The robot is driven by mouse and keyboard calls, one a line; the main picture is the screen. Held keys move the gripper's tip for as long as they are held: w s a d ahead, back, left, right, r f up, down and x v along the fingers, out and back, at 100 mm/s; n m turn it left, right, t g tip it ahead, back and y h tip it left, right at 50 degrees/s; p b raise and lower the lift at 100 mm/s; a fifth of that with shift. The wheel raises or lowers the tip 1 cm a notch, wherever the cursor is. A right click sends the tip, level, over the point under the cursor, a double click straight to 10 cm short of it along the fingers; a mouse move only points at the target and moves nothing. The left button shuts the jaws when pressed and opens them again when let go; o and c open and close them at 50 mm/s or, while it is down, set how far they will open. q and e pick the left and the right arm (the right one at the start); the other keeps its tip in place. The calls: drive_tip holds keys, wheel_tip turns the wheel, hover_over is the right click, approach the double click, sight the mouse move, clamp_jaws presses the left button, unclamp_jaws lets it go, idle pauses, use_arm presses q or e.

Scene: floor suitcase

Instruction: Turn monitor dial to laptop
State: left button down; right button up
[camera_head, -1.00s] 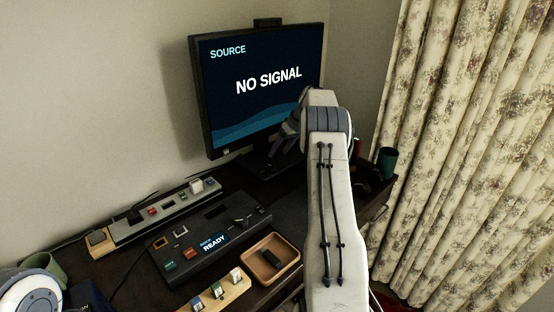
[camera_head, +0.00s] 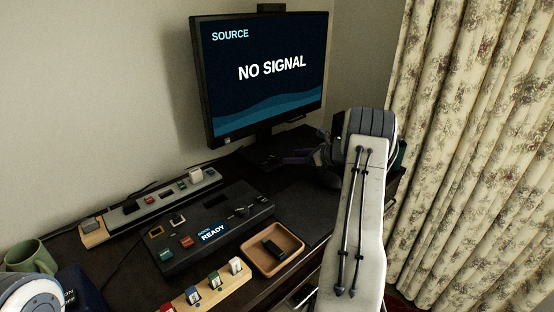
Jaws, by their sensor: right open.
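The monitor (camera_head: 265,85) stands at the back of the desk and reads "SOURCE" and "NO SIGNAL". A black console (camera_head: 190,240) lies in front of it with a small screen reading "READY" (camera_head: 213,232). Dark knob-like parts (camera_head: 242,211) sit on the console's right end; I cannot tell if one is the monitor dial or read its setting. My right gripper (camera_head: 284,158) is open, dark against the desk just below the monitor, apart from the console. Its fingertips are hard to make out. My left gripper is out of view.
A power strip (camera_head: 160,202) runs along the wall behind the console. A wooden tray (camera_head: 272,250) holds a small black item. A green mug (camera_head: 32,257) stands at left. A curtain hangs at right.

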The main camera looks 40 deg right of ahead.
sight(275, 157)
drive_tip(key=x, duration=0.8)
drive_tip(key=shift+w+f, duration=0.15)
